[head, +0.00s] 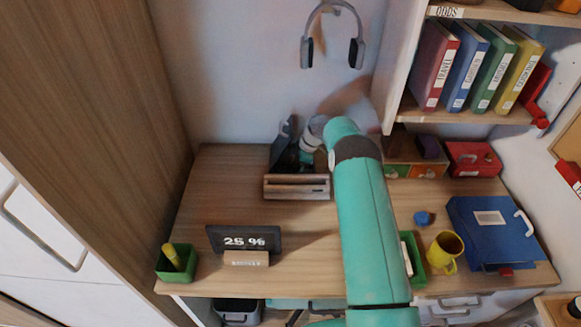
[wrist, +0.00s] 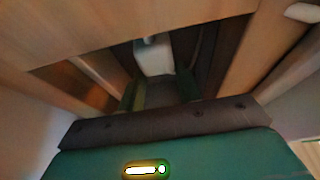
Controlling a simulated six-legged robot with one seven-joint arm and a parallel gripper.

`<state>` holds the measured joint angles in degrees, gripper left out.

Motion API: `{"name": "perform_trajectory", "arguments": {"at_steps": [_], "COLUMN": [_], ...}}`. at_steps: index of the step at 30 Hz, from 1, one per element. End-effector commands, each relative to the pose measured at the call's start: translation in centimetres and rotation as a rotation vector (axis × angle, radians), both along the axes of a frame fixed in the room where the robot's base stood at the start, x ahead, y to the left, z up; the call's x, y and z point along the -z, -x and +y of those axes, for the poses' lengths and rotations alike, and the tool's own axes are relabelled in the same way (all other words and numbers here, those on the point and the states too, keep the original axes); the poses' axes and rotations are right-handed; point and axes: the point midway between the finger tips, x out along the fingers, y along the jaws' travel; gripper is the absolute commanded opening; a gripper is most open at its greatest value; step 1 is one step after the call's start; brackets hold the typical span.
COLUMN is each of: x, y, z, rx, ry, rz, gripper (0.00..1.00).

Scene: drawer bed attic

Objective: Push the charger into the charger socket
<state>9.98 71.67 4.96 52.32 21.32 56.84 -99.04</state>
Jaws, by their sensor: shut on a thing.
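My gripper (wrist: 157,92) is at the back of the desk, and my arm reaches over the desk to it. In the wrist view a pale block (wrist: 153,56), which looks like the charger, sits at the fingers, which are shut on it. In the head view the gripper is by the wooden box (head: 297,188) near the back wall, and the charger cannot be made out there. I cannot make out the charger socket in either view. A dark screen reading 25 % (head: 243,239) stands on a small wooden stand at the front left.
A green pen cup (head: 177,262) stands at the front left corner. A yellow mug (head: 444,252), a blue binder (head: 492,232) and a red box (head: 473,159) are on the right. Headphones (head: 332,36) hang on the wall. The left middle desk is clear.

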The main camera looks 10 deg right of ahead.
Motion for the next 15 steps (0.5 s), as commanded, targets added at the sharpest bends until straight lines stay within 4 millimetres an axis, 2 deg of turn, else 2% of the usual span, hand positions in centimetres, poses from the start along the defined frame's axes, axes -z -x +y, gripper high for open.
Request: {"name": "perform_trajectory", "arguments": {"at_steps": [3,15], "x": [-0.1,-10.1], "y": [0.4,0.3], "z": [-2.4,-1.9], "rx": [0.004,-0.002], "ry": [-0.001,-0.001], "rz": [-0.002,-0.004], "gripper": [0.14,0.14]}}
